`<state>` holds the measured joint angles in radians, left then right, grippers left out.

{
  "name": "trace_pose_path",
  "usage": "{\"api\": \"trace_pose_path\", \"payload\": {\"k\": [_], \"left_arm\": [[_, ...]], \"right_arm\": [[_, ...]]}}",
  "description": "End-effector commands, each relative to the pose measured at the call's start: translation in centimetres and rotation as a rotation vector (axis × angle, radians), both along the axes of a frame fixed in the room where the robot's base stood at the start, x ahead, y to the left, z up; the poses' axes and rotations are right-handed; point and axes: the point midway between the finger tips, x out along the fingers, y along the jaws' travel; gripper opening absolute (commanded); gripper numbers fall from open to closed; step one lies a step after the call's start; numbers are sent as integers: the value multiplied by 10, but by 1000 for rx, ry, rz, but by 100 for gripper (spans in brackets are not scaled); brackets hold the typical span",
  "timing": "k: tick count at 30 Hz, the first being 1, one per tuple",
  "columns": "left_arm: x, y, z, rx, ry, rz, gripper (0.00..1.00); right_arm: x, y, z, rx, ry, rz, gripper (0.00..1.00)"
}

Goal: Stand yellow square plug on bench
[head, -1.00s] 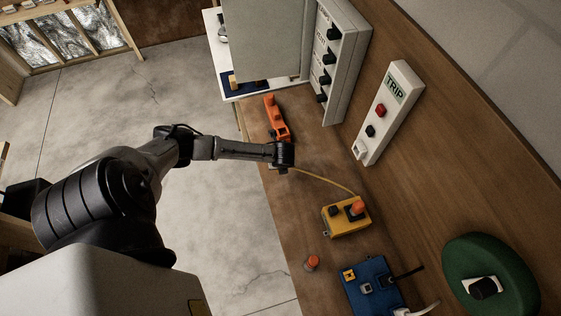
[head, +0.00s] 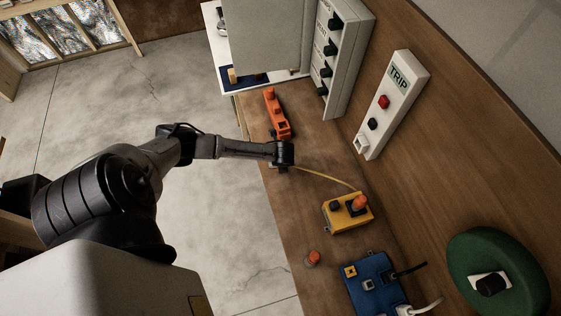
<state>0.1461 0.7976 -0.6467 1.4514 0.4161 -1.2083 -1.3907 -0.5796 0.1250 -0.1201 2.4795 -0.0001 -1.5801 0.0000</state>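The wooden bench (head: 300,212) runs down the middle of the head view. My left arm reaches over its left edge, and the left gripper (head: 283,155) is at its end, pointing down. Its fingers are hidden behind the wrist, so I cannot tell whether they hold anything. A thin yellow cable (head: 325,178) runs from beside the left gripper to a yellow box (head: 348,213) on the bench. A small yellow square piece (head: 350,271) shows on top of the blue box (head: 372,283); I cannot tell whether it is a plug or a socket. My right gripper is not in view.
A small orange round piece (head: 313,258) stands near the bench's left edge. A TRIP panel (head: 392,105), grey cabinet (head: 345,60) and green disc (head: 497,270) line the right.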

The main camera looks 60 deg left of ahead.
Motion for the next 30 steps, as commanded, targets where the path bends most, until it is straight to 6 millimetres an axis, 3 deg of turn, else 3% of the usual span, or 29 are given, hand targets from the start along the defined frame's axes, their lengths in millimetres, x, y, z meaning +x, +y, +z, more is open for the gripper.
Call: {"api": "trace_pose_path", "payload": {"k": [19, 20, 30], "left_arm": [[0, 0, -9, 0, 0, 0, 0], [0, 0, -9, 0, 0, 0, 41], [0, 0, -9, 0, 0, 0, 70]], "right_arm": [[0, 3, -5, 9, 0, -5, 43], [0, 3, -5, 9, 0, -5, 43], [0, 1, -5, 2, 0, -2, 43]]}}
